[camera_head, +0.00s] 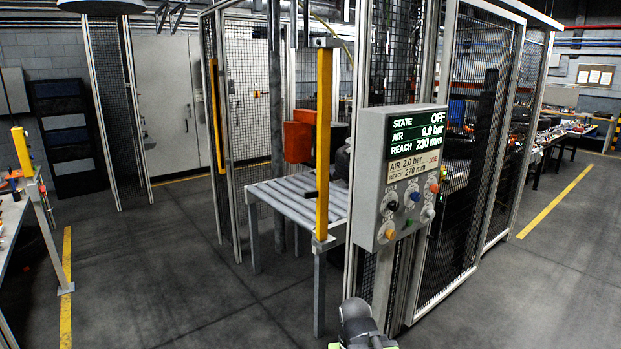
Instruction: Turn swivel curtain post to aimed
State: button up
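A tall yellow curtain post (324,140) stands upright at the front corner of the roller conveyor (290,196), between a grey bracket at its top and one at its foot. A short dark lever (311,194) sticks out to its left near the lower part. A second yellow post (216,115) stands on the cage frame across the conveyor. I cannot tell from here which way the front post faces. A dark part of my arm shows at the bottom edge; its fingers are not visible.
A control panel (402,180) right of the post reads STATE OFF, AIR 0.0 bar, REACH 230 mm. Its label reads AIR 2.0 bar, REACH 270 mm. Mesh fencing (455,150) stands behind it. The floor (180,270) left of the conveyor is clear.

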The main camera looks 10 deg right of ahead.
aim_at(324, 56)
jog(key=u, duration=0.15)
jog(key=k, duration=0.75)
jog(key=z, duration=0.2)
jog(key=i, duration=0.75)
jog(key=z, duration=0.5)
jog(key=i, duration=1.5)
jog(key=u, duration=1)
jog(key=k, duration=0.1)
jog(key=u, duration=1.7)
